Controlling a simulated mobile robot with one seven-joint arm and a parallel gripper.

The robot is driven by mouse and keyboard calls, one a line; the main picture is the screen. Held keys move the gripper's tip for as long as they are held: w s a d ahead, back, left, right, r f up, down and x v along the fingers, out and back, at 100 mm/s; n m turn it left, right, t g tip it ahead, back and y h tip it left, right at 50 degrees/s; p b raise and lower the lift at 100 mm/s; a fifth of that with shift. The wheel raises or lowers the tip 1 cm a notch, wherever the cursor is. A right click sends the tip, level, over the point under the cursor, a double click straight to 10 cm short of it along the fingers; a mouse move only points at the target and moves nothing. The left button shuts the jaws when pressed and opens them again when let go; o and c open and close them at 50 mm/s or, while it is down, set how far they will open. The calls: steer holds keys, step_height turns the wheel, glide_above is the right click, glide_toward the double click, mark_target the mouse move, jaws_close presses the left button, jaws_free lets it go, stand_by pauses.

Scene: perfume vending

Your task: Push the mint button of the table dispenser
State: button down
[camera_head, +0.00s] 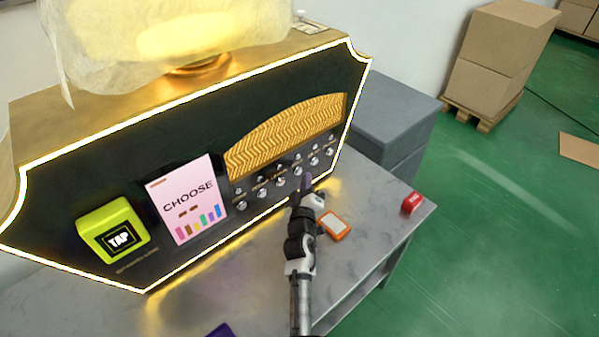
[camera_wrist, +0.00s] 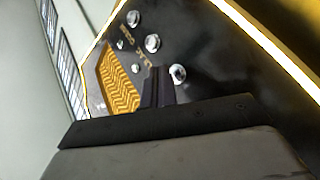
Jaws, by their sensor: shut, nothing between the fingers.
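The table dispenser (camera_head: 110,130) is a black panel with a glowing edge and gold housing, standing on a grey table. In the wrist view the shut fingers (camera_wrist: 157,85) point at the panel, just left of a silver button (camera_wrist: 177,74). Contact cannot be told.
A lime TAP box (camera_head: 113,232) and a pink CHOOSE card (camera_head: 187,200) are on the panel's left. An orange-edged white item (camera_head: 334,225) lies right of my gripper, and a red box (camera_head: 412,203) sits at the table's right edge. Cardboard boxes (camera_head: 498,55) stand behind.

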stand_by(0.4)
steer(key=shift+w+a+b, duration=0.3)
steer(key=shift+b, duration=0.1)
steer(key=shift+w+a+b, duration=0.3)
steer(key=shift+a+b, duration=0.05)
steer(key=shift+b, duration=0.1)
stand_by(0.5)
stand_by(0.3)
steer(key=shift+s+d+p, duration=0.65)
steer(key=shift+p, duration=0.1)
steer(key=s+d+p, duration=0.3)
steer(key=p, duration=0.1)
steer(key=shift+s+d+p, duration=0.25)
steer(key=shift+d+p, duration=0.05)
